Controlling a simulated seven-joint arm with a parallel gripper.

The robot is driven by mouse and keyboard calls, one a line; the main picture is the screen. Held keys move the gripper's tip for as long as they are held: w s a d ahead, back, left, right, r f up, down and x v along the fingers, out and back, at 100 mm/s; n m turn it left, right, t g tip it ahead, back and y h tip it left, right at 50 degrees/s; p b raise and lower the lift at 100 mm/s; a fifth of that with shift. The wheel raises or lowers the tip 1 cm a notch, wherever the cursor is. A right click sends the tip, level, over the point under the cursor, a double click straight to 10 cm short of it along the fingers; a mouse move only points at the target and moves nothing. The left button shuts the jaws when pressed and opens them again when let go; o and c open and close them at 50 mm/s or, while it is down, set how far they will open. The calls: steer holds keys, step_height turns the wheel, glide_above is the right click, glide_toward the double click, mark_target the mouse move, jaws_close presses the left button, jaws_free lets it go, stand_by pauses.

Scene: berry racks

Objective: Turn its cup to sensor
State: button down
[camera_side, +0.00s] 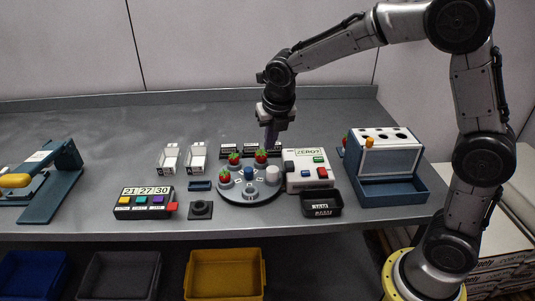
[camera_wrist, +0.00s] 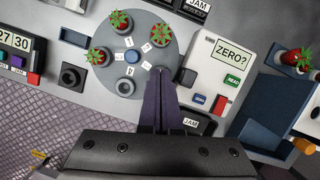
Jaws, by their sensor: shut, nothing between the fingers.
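A round grey turntable (camera_side: 235,194) stands mid-bench. In the wrist view the turntable (camera_wrist: 172,52) carries three red strawberries in pale cups (camera_wrist: 120,20), a blue centre knob (camera_wrist: 131,56) and white marker cards. A grey cup-like piece (camera_wrist: 125,87) on its near side holds no berry. A dark block (camera_wrist: 187,76) sits at its right edge, beside the white ZERO? unit (camera_wrist: 208,68); I cannot tell if this block is the sensor. My gripper (camera_side: 270,140) is shut and empty above the turntable's back right. Its dark fingers (camera_wrist: 160,74) hide part of the rim.
Left of the turntable are a numbered display box (camera_side: 144,203) with coloured buttons and a black square knob (camera_side: 201,210). A black tray (camera_side: 321,203) lies in front right. A blue rack (camera_side: 385,165) stands right.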

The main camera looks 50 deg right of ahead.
mark_target(263, 165)
steer(key=x, duration=0.9)
steer(key=shift+f, duration=0.25)
steer(key=shift+w+d, duration=0.3)
steer(key=shift+w, duration=0.4)
steer(key=shift+r, duration=0.1)
steer(key=v, duration=1)
steer(key=shift+d, duration=0.25)
